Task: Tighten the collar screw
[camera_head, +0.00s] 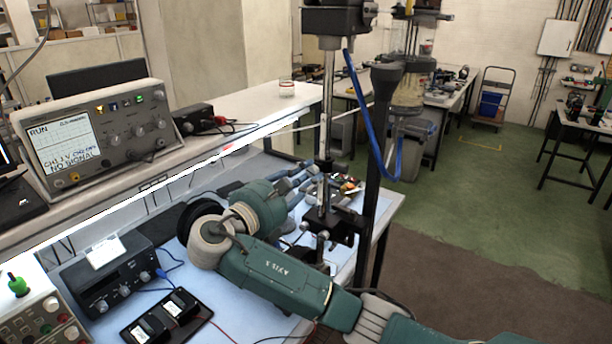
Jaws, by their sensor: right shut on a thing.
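A vertical metal rod (328,100) stands at the bench's right end, below a black and silver head unit (338,20). A small collar (325,166) sits partway down the rod. My right gripper (309,174) reaches in from the left of the rod, with its fingertips at the collar. It is shut on the collar screw, which is mostly hidden by the fingers. Lower down, a black clamp block (345,226) with small metal knobs surrounds the rod. My left gripper is not in view.
A blue hose (372,130) and a dark post (382,180) stand just right of the rod. An oscilloscope (95,135) is on the upper shelf at left. A black control box (112,285) and meters (165,318) lie on the blue bench mat. Open green floor (450,190) lies to the right.

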